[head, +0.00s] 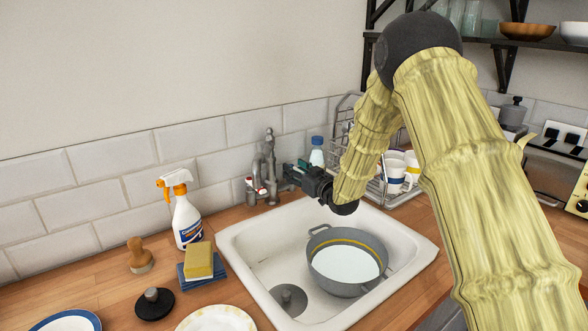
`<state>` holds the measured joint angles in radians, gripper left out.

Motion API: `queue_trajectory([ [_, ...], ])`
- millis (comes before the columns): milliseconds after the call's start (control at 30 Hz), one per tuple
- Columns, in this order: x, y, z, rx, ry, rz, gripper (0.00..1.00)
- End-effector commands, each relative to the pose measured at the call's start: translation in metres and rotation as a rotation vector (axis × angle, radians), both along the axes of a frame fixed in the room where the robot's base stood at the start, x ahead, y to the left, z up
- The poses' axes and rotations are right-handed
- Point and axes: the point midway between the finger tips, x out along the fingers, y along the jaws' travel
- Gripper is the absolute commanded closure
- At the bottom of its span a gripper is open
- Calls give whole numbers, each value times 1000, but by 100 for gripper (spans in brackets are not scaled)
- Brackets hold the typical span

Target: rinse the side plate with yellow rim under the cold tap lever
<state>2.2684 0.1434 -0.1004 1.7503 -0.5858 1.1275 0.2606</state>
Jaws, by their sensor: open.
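A white side plate with a yellow rim (346,262) lies inside a grey two-handled pan (342,290) in the white sink (255,262). The steel tap (269,152) stands behind the sink's back left. A red-marked lever (252,187) shows on the tap's left side. I cannot clearly make out the cold lever; my gripper covers the tap's right side. My gripper (289,175) is open and empty, right beside the tap, above the sink's back rim. I cannot tell whether it touches the tap. The plate is apart from it, lower and to the right.
A cream plate (217,320) and a blue-rimmed plate (70,323) lie in front. A dish rack (405,194) with mugs stands behind right.

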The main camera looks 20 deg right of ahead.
Motion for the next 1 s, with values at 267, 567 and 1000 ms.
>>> queue_trajectory([
  [267, 11, 4, -1, 0, 0, 0, 57],
  [567, 11, 4, 0, 0, 0, 0, 74],
  [1000, 16, 18, 0, 1, -2, 40, 100],
])
